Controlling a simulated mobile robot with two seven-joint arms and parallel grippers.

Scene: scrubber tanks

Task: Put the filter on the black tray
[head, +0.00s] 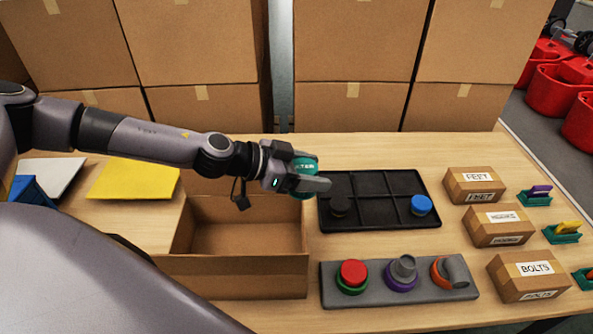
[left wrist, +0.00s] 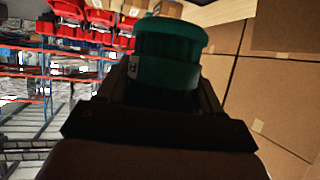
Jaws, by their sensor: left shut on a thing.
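The filter is a teal round piece with a white label (head: 303,176); it also shows in the left wrist view (left wrist: 167,50). My left gripper (head: 308,180) is shut on it and holds it above the table, near the back left corner of the black tray. The black tray (head: 372,184) is divided into several compartments. A black round part (head: 340,205) sits in its front left compartment and a blue round part (head: 421,204) in its front right one. The back compartments that show look empty. My right gripper is not in view.
An open cardboard box (head: 235,277) stands left of the tray. A grey holder (head: 327,288) with several coloured round parts lies in front. Small labelled boxes, one marked BOLTS (head: 528,276), stand at the right. Stacked cartons (head: 350,105) line the back.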

